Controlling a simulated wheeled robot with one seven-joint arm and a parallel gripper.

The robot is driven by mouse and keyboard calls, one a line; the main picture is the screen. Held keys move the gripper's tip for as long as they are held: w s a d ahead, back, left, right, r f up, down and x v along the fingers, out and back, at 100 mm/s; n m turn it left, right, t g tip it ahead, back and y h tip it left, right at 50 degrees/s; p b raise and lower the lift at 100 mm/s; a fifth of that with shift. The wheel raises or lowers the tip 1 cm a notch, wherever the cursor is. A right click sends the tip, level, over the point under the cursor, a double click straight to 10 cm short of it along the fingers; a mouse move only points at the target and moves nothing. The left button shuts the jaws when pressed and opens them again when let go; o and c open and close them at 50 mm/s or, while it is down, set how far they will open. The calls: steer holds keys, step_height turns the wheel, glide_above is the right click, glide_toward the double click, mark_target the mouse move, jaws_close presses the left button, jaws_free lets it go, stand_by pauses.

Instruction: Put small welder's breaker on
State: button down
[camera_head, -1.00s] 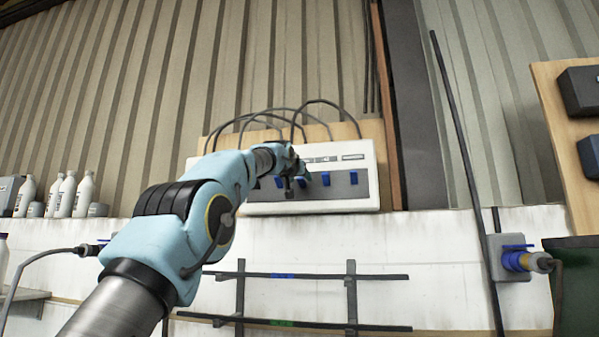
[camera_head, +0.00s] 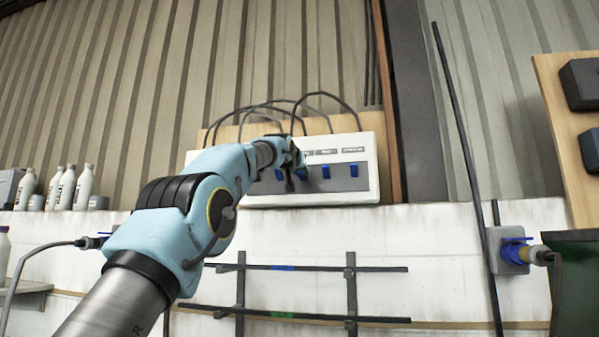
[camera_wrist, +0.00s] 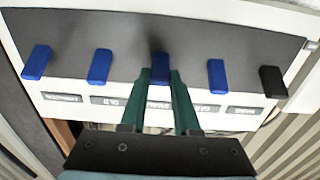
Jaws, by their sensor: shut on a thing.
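The breaker panel (camera_head: 368,194) is a white box with a dark grey face on the wall, bearing a row of switch levers above which labels run. My gripper (camera_wrist: 165,80) has green fingers shut on the middle blue lever (camera_wrist: 160,62); its label, partly hidden by a finger, seems to begin with "SMALL". In the head view my gripper (camera_head: 296,172) is at the panel, and the arm hides its left part. Other blue levers (camera_wrist: 100,66) flank it in the wrist view, with a black lever (camera_wrist: 272,82) at the far right. I cannot tell the held lever's position.
Black cables (camera_head: 338,102) loop above the panel. A dark slanted pole (camera_head: 465,150) stands to the right, near a blue-handled wall socket (camera_head: 514,250). White bottles (camera_head: 66,187) stand on the ledge at left. A dark rack (camera_head: 330,268) is on the wall below.

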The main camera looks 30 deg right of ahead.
steer(key=shift+r, duration=0.15)
steer(key=r+p, duration=0.1)
steer(key=p, duration=0.2)
steer(key=g+y+p, duration=0.1)
steer(key=p, duration=0.3)
steer(key=shift+w+d+r+g, duration=0.2)
steer(key=shift+w+r+g, duration=0.05)
steer(key=shift+r+g, duration=0.1)
steer(key=shift+y+p, duration=0.4)
steer(key=shift+p, duration=0.2)
steer(key=shift+f+g, duration=0.1)
steer(key=shift+g, duration=0.15)
steer(key=shift+f, duration=0.1)
steer(key=c, duration=0.6)
jaws_free()
steer(key=shift+c, duration=0.2)
